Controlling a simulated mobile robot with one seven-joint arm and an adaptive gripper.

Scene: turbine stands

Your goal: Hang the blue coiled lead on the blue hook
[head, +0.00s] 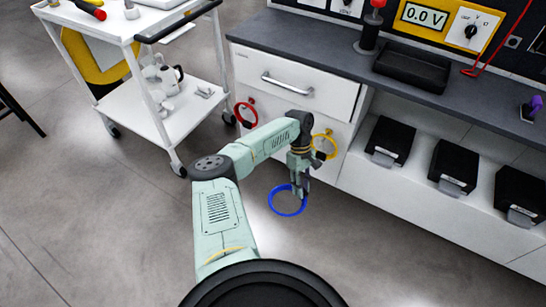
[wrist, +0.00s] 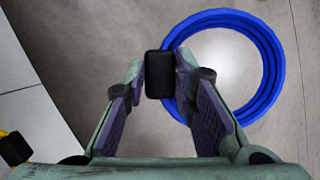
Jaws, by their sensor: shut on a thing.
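The blue coiled lead (head: 288,214) is a ring of several turns with a black block on its rim. My gripper (head: 301,188) is shut on that black block, and the ring hangs above the grey floor, in front of the white cabinet. In the wrist view the fingers of my gripper (wrist: 160,78) close on the black block from both sides, and the blue lead (wrist: 272,50) extends to the right, partly behind the right finger. I cannot make out a blue hook in either view; my arm covers part of the cabinet front.
A red coil (head: 238,112) and a yellow coil (head: 333,146) hang at the white cabinet front (head: 290,92), close to my arm. A white trolley (head: 150,105) stands at left. Black bins (head: 390,141) sit on the low shelf at right. The floor in front is clear.

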